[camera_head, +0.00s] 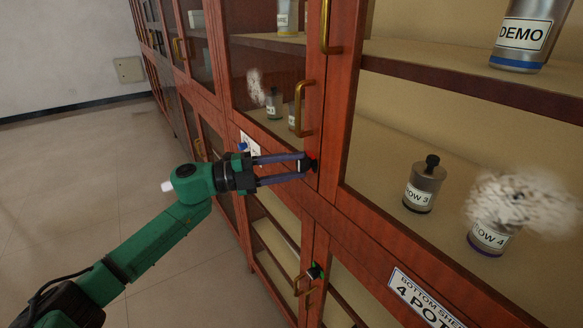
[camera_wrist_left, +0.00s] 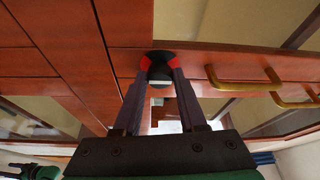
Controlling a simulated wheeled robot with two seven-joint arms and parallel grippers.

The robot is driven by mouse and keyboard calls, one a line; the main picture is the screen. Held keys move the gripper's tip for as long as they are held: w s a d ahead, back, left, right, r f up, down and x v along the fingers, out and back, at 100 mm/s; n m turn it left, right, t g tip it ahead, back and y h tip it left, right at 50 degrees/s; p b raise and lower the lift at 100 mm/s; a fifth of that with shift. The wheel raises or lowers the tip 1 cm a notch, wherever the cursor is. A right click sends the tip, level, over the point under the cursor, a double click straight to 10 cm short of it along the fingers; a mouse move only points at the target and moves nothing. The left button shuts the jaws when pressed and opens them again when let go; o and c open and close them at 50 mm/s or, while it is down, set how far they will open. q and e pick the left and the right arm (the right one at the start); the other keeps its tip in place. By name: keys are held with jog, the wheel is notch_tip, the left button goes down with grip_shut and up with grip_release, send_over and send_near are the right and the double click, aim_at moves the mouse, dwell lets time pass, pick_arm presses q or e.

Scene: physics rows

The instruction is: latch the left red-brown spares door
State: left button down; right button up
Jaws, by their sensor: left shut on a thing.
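The red-brown glass door (camera_head: 313,60) in the head view is the one left of the centre post. It looks closed against the frame, with a brass handle (camera_head: 302,108); a brass handle also shows in the left wrist view (camera_wrist_left: 245,86). My left gripper (camera_head: 308,164) reaches in from the left to the door's lower right corner, below the handle. Its red-tipped fingers (camera_wrist_left: 158,64) are shut on a small dark latch knob (camera_wrist_left: 160,55), which they largely hide in the head view. I cannot tell how far the latch is turned.
Bottles labelled ROW 3 (camera_head: 423,188) and ROW 4 (camera_head: 488,238) stand behind the right pane. The floor (camera_head: 75,170) at left is clear.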

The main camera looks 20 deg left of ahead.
dwell(0.4)
pick_arm(q)
jog(key=shift+c, duration=2.3)
grip_release()
jog(key=shift+s+a+f, duration=0.15)
jog(key=shift+a, duration=0.1)
jog(key=b+v, duration=0.5)
jog(key=v, duration=0.9)
jog(key=shift+b, duration=0.3)
